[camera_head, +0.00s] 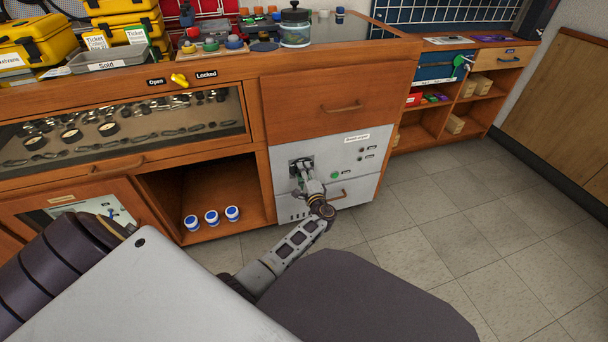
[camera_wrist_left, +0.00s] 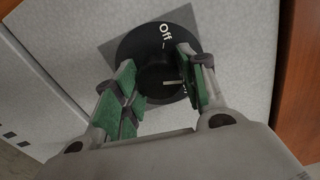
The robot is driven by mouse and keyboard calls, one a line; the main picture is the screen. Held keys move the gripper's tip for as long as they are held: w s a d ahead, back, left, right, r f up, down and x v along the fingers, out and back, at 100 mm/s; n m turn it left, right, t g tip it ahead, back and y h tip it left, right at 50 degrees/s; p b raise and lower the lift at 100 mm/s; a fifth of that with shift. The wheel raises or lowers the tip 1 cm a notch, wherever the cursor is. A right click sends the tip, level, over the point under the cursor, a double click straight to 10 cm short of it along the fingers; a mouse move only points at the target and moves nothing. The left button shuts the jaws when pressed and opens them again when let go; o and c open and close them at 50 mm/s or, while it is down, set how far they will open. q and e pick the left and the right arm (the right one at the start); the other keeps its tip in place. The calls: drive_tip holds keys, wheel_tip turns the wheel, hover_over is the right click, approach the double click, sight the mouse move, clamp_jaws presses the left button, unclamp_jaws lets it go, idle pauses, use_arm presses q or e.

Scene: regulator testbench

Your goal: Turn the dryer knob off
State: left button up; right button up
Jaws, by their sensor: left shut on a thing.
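The dryer's grey front panel (camera_head: 357,163) is set into the wooden counter below a drawer. The black dryer knob (camera_wrist_left: 130,50) sits on a dark square plate, with a white "Off" label near its upper right edge in the left wrist view. A second label is partly hidden by a finger. My left gripper (camera_head: 302,172) is at the panel's upper left, and its green-padded fingers (camera_wrist_left: 162,90) are shut on the knob's raised middle, one on each side. A white line shows on the knob between the fingers. My right gripper is not in view.
A green button (camera_head: 335,176) and small dark buttons lie right of the knob. Three blue-and-white jars (camera_head: 211,217) stand in the open cubby to the left. The tiled floor at right is clear.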

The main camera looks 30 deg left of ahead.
use_arm(q)
drive_tip(key=n, duration=1.5)
drive_tip(key=shift+f, duration=0.1)
idle(0.3)
drive_tip(key=shift+n, duration=0.3)
drive_tip(key=o, duration=0.9)
drive_tip(key=shift+o, duration=0.6)
drive_tip(key=shift+s+d, duration=0.1)
drive_tip(key=shift+d, duration=0.05)
